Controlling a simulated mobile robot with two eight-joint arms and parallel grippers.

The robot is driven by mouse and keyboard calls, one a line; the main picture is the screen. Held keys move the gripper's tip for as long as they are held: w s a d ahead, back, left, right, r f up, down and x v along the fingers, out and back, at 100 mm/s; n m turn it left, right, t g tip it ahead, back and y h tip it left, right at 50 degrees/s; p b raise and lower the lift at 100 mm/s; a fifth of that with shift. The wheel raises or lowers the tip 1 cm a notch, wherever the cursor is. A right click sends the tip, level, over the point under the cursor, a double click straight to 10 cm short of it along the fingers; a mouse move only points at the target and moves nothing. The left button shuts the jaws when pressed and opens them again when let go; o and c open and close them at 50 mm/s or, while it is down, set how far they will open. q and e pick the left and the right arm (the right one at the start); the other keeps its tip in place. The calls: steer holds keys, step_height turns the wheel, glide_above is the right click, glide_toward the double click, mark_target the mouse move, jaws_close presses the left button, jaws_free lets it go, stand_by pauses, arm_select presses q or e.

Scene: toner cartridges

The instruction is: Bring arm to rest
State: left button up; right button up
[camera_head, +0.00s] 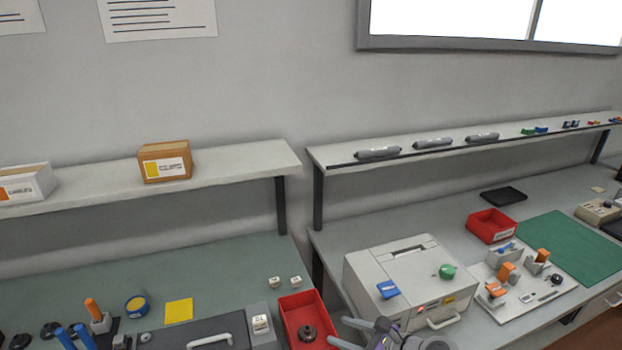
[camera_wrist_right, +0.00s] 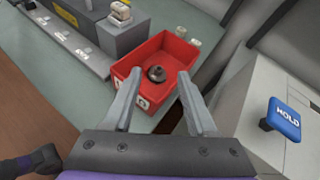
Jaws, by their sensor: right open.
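My right gripper (camera_head: 362,334) shows at the bottom edge of the head view, in front of the printer-like machine and beside the red bin on the left bench. In the right wrist view its two fingers (camera_wrist_right: 160,108) are spread apart with nothing between them. Past the fingertips is the red bin (camera_wrist_right: 130,68), with a dark round part (camera_wrist_right: 156,73) in it. My left gripper is in neither view. Several grey toner cartridges (camera_head: 378,153) lie in a row on the right shelf.
The beige machine (camera_head: 375,272) with a blue HOLD tag (camera_head: 388,289) and green knob (camera_head: 447,271) stands right of the red bin (camera_head: 300,298). A second red bin (camera_head: 492,226) and a green mat (camera_head: 570,250) lie farther right. A gap separates the two benches.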

steer(key=s+d+f+n+g+h, duration=0.1)
steer(key=s+d+n+h, duration=0.3)
steer(key=s+n, duration=0.6)
steer(key=s+d+f+n+g+h, duration=0.2)
steer(key=s+d+n+h, duration=0.3)
steer(key=s+n, duration=0.5)
steer(key=f+n, duration=0.1)
steer(key=n, duration=0.3)
steer(key=shift+n+h, duration=0.3)
steer(key=shift+n, duration=0.1)
steer(key=shift+d, duration=0.1)
steer(key=shift+c, duration=0.6)
steer(key=shift+w, duration=0.15)
